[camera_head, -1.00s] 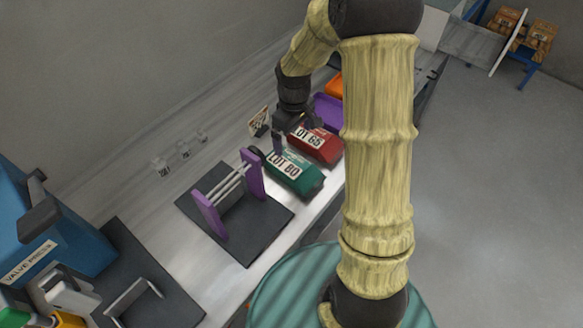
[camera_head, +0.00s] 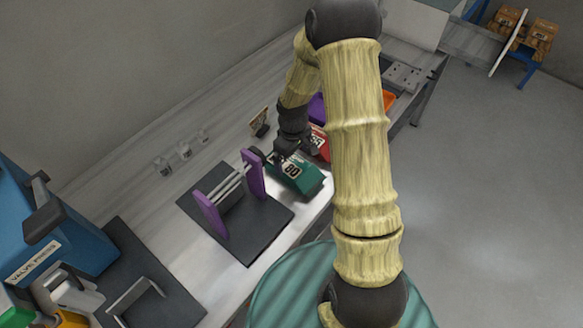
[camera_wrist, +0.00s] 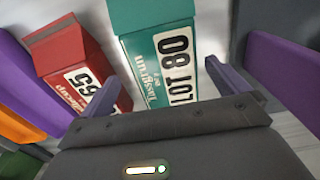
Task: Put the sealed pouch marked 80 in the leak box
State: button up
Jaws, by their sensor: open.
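The green pouch marked LOT 80 (camera_head: 303,181) lies on the bench in the head view, with its white label up. In the wrist view the green LOT 80 pouch (camera_wrist: 148,62) lies ahead, between my two spread fingers. My gripper (camera_head: 283,156) is open and empty, close above the pouch's left end; it also shows in the wrist view (camera_wrist: 160,92). Whether the fingers touch the pouch I cannot tell. The gripper hides part of the label in the head view. I cannot identify a leak box by any label.
A red LOT 65 pack (camera_wrist: 82,70) lies close to the left of the green one in the wrist view. A purple-ended rack (camera_head: 229,193) stands on a dark plate (camera_head: 245,250). A blue valve press (camera_head: 50,235) is at left. Small clear holders (camera_head: 184,151) stand behind.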

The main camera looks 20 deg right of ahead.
aim_at(292, 164)
jog(key=f, duration=0.3)
jog(key=shift+s+a+f+p, duration=0.15)
jog(key=shift+a+f+p, duration=0.1)
jog(key=shift+p, duration=0.15)
jog(key=shift+d+f, duration=0.1)
jog(key=shift+f, duration=0.45)
jog(key=c, duration=0.8)
